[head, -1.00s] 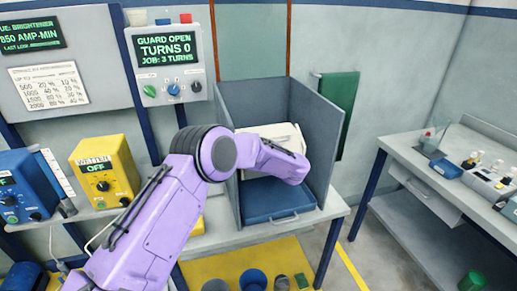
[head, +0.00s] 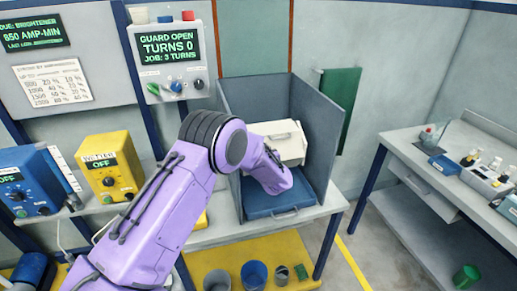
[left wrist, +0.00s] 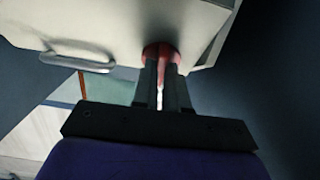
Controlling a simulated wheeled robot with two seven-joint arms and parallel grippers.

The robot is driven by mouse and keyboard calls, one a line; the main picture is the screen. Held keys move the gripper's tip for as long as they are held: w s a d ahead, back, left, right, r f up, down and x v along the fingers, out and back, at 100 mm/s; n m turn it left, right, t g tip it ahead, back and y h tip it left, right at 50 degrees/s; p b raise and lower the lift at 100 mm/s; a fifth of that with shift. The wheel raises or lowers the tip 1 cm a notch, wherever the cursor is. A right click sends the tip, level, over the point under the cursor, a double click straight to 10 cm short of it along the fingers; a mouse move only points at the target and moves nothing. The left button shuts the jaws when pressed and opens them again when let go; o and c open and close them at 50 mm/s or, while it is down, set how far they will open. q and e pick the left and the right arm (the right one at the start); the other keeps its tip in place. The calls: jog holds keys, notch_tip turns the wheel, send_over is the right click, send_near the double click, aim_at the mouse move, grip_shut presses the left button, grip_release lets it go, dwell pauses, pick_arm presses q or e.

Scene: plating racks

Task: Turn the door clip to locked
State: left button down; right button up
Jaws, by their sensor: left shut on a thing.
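The door clip (left wrist: 160,49) shows in the left wrist view as a red part on the underside or face of a pale box (left wrist: 110,22). My left gripper (left wrist: 163,72) is shut on it, and its fingers cover most of it. Whether the clip stands turned to locked cannot be told. In the head view the pale box (head: 287,138) sits inside a grey open-fronted booth (head: 318,125). My left arm reaches into the booth; its gripper and the clip are hidden behind my own wrist there. My right gripper is not in view.
A blue tray-like panel with a handle (head: 285,203) lies at the booth's floor. A display (head: 168,43) reads "GUARD OPEN, TURNS 0, JOB: 3 TURNS". A yellow control box (head: 109,168) stands left of my arm. A side bench (head: 400,150) stands at right.

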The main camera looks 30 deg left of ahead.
pick_arm(q)
jog(key=shift+s+f+m+h, duration=0.1)
jog(key=shift+m+h, duration=0.2)
jog(key=shift+m, duration=0.2)
jog(key=c, duration=1.2)
grip_release()
jog(key=shift+o, duration=0.2)
jog(key=b+v, duration=0.3)
jog(key=v, duration=0.7)
jog(key=shift+s, duration=0.25)
jog(key=shift+d+f, duration=0.1)
